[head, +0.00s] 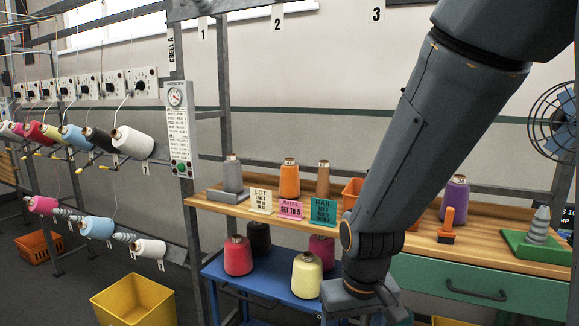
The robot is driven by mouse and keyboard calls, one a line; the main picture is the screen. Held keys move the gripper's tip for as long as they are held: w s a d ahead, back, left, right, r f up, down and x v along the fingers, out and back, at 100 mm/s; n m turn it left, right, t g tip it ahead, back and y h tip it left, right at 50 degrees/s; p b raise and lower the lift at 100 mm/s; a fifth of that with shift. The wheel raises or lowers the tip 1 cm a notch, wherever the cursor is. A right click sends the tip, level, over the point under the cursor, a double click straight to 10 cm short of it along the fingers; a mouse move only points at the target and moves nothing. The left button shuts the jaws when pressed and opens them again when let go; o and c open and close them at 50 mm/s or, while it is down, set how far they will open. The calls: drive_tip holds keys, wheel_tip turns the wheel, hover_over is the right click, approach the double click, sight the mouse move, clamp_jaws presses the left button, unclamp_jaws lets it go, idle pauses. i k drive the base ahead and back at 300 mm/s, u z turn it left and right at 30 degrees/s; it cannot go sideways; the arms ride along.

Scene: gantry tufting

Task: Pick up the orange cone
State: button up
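The orange cone (289,180) stands upright on the wooden bench (210,203), behind the small cards. A brown cone (323,178) stands just to its right and a grey cone (232,175) on a grey base to its left. My arm comes down from the upper right. My gripper (362,303) is at the bottom edge, below and right of the orange cone and well apart from it. Its fingers are cut off by the picture edge, so I cannot see whether it is open or holds anything.
Cards LOT (261,201), GATES (291,210) and RAIL (323,212) stand along the bench front. A blue cart (265,285) below carries several cones. An orange bin (353,190) is partly behind my arm. A purple cone (454,198) and orange-handled tool (448,222) are at right.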

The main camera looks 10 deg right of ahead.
sight(290, 187)
drive_tip(key=u, duration=0.55)
drive_tip(key=k, duration=1.3)
drive_tip(key=u, duration=0.9)
drive_tip(key=i, duration=2.5)
drive_tip(key=z, duration=1.25)
drive_tip(key=i, duration=0.8)
drive_tip(key=z, duration=0.95)
